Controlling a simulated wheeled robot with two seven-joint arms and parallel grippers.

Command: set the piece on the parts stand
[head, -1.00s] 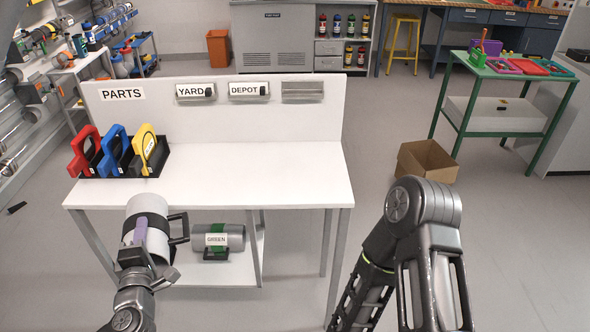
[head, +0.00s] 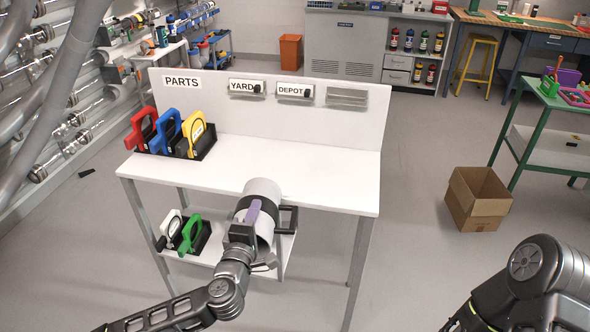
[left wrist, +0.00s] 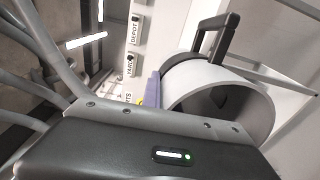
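The piece (head: 263,188) is a hollow pale grey cylinder with a black band and a black handle at its right. My left gripper (head: 250,218) is shut on its near end, a purple finger pad against its wall; the other finger is hidden. The left wrist view shows the cylinder's open end (left wrist: 222,100) and the purple pad (left wrist: 152,88). The parts stand is a white table (head: 318,183) with a back panel marked PARTS. The piece overlaps the table's front edge in the head view; I cannot tell whether they touch. My right gripper is out of view.
Red (head: 142,128), blue (head: 166,131) and yellow (head: 194,134) handled items stand in a black rack at the tabletop's left. White and green (head: 190,233) ones stand on the lower shelf. The tabletop's middle and right are clear. A cardboard box (head: 478,200) sits on the floor at right.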

